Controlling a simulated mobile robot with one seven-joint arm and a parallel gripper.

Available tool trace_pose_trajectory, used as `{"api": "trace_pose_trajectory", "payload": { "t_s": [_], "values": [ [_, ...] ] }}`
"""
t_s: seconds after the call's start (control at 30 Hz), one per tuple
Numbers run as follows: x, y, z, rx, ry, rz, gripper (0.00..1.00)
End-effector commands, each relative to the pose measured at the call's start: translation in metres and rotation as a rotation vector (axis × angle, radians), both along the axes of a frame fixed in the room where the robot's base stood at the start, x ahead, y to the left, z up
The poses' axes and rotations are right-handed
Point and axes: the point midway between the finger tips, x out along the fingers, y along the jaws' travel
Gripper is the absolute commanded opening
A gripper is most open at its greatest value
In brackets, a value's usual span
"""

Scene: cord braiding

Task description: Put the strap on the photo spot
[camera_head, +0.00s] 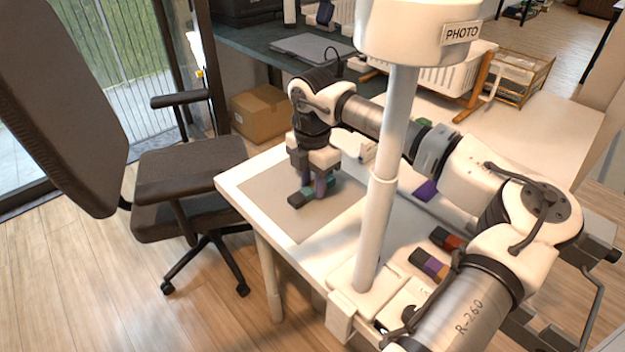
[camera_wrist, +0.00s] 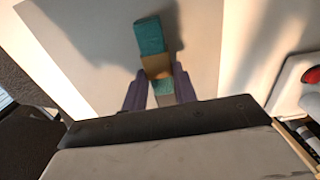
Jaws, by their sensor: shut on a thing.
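The strap (camera_wrist: 150,38) shows in the wrist view as a short bar with teal ends and an orange-tan middle. My gripper (camera_wrist: 159,85) is shut on it, with the purple fingers on either side. In the head view, my gripper (camera_head: 318,187) points down over the grey mat that appears to be the photo spot (camera_head: 272,205), beside the post with the PHOTO sign (camera_head: 461,32). One end of the strap (camera_head: 300,197) shows there at the fingertips, low over the mat. I cannot tell whether it touches the mat. The fingers hide part of the strap.
The white post (camera_head: 385,170) stands on the table close to my arm. Small coloured pieces lie to its right, including a purple one (camera_head: 425,190) and a red-and-dark one (camera_head: 446,238). A black chair (camera_head: 190,170) stands left of the table. The mat's left part is clear.

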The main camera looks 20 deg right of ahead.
Motion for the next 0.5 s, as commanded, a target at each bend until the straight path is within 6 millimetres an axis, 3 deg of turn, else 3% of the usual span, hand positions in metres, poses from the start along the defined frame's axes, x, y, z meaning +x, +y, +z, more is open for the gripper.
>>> {"api": "trace_pose_trajectory", "payload": {
  "t_s": [0.33,0.37,0.5],
  "values": [
    [0.0002,-0.0001,-0.0046,-0.001,-0.001,0.0,0.05],
    [0.0002,-0.0001,-0.0043,-0.001,-0.001,0.0,0.3],
    [0.0002,-0.0002,-0.003,-0.001,0.0,0.001,0.48]
  ]
}}
